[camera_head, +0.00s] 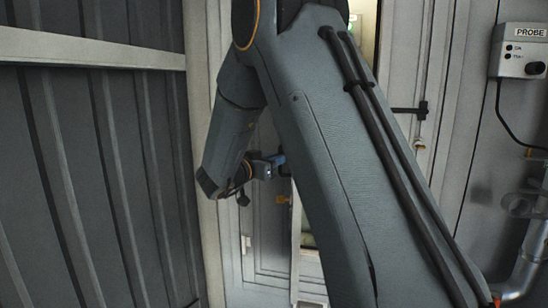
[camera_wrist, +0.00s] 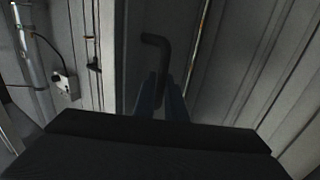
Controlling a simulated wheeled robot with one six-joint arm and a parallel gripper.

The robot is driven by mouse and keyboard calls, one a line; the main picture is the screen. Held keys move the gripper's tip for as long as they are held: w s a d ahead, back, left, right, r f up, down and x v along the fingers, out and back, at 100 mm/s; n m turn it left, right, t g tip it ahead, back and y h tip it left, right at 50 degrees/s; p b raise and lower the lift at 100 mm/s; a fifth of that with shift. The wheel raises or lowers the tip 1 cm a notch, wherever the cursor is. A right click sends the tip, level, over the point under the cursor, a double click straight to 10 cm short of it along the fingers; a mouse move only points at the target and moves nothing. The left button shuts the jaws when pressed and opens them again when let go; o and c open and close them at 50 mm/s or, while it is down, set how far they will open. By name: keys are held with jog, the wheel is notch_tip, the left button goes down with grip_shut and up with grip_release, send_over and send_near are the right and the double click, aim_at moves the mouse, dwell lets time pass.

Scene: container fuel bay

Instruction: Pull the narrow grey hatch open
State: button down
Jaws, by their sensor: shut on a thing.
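The narrow grey hatch (camera_head: 268,225) shows in the head view left of my arm, its upper part hidden behind the arm. A pale upright edge and a lit strip show at its right side, but I cannot tell how far it stands open. In the wrist view a dark bent handle (camera_wrist: 157,42) rises from between the fingers. My gripper (camera_wrist: 164,85) is shut on this handle, with its blue-grey fingers on either side. In the head view my gripper (camera_head: 276,161) is partly hidden by the arm.
A dark ribbed wall (camera_head: 95,170) stands close on the left, with a pale beam (camera_head: 90,48) across it. A PROBE box (camera_head: 523,50) with a cable hangs at upper right, above a grey pipe (camera_head: 530,250). A dark latch bar (camera_head: 408,111) sits right of my arm.

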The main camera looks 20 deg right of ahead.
jog(key=shift+w+a+r, duration=0.1)
jog(key=shift+w+r, duration=0.1)
jog(key=shift+w, duration=0.05)
jog(key=c, duration=1.8)
grip_release()
jog(key=shift+w, duration=0.1)
jog(key=b+v, duration=0.1)
jog(key=v, duration=0.7)
jog(key=shift+w+b, duration=0.1)
jog(key=shift+b, duration=0.3)
jog(key=shift+f, duration=0.1)
